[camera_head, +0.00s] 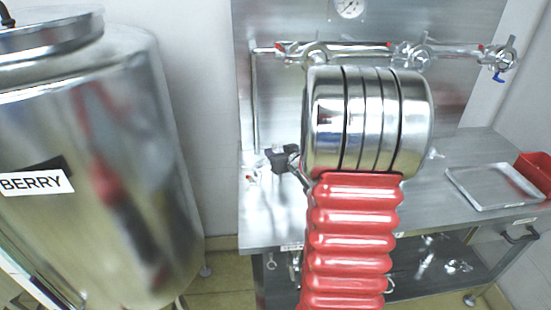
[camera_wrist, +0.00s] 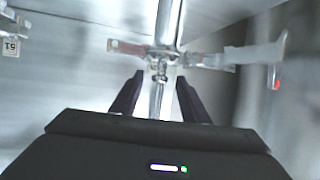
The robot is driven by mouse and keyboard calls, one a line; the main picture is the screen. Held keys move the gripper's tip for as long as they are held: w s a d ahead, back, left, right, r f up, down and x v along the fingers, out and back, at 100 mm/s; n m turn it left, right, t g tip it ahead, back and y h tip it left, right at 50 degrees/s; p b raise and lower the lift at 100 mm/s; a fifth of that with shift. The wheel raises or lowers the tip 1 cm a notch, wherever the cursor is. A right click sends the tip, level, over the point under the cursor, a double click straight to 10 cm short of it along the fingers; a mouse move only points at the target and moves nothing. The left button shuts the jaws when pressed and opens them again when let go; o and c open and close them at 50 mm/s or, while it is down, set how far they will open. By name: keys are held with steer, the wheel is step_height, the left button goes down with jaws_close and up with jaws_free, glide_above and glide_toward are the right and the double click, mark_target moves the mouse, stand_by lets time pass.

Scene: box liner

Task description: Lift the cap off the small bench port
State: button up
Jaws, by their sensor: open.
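My gripper (camera_head: 284,158) shows as a small dark shape left of my arm in the head view, over the bench's left part. In the wrist view, my gripper (camera_wrist: 160,77) is open, with its two dark fingers apart. A shiny steel fitting (camera_wrist: 160,62) on an upright steel tube appears between and just beyond the fingertips. I cannot tell whether the fingers touch it. A flat clamp-like handle (camera_wrist: 255,54) extends right from it. I cannot clearly tell which part is the cap. A small fitting with a red spot (camera_head: 251,178) sits at the bench's left side.
The steel bench (camera_head: 268,222) has a back panel with a horizontal pipe and valves (camera_head: 420,55). A shallow tray (camera_head: 492,187) and a red bin (camera_head: 537,170) are at the right. A large steel tank (camera_head: 60,130) labelled BERRY fills the left. My arm hides the bench's middle.

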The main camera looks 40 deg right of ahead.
steer(key=shift+x, duration=1.15)
steer(key=shift+c, duration=0.4)
jaws_close()
